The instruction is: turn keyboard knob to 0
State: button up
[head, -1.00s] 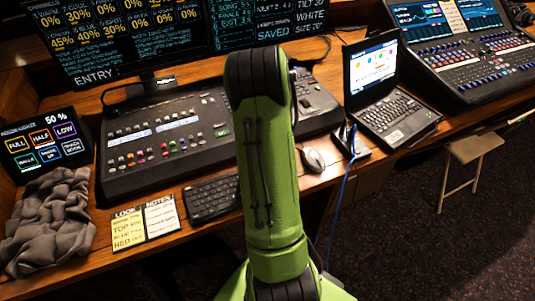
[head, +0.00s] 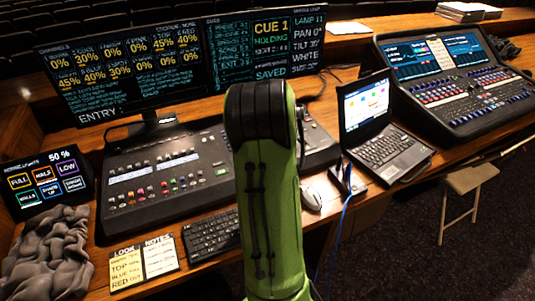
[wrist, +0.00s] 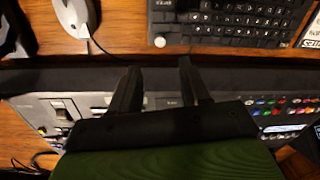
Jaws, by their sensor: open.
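The black keyboard (head: 212,236) lies on the wooden desk in front of the lighting console in the head view, partly hidden behind my green arm. In the wrist view the keyboard (wrist: 235,20) is at the top right, with a small pale round knob (wrist: 160,41) at its corner on the mouse side. My gripper (wrist: 158,70) shows two dark fingers, apart and empty, over the console's edge. The knob appears just beyond the gap between the fingertips, with no contact seen. The knob's marking is too small to read. My gripper is hidden in the head view.
The console (head: 165,173) stands behind the keyboard. A grey mouse (head: 311,199) lies beside it, also in the wrist view (wrist: 75,16). Note cards (head: 143,262), a crumpled cloth (head: 48,255), a laptop (head: 380,130) and a small black box with pens (head: 347,179) surround it.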

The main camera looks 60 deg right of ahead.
notch_tip(320, 180, up, 6)
jog(key=p, duration=0.1)
jog(key=shift+d, duration=0.1)
dwell(0.4)
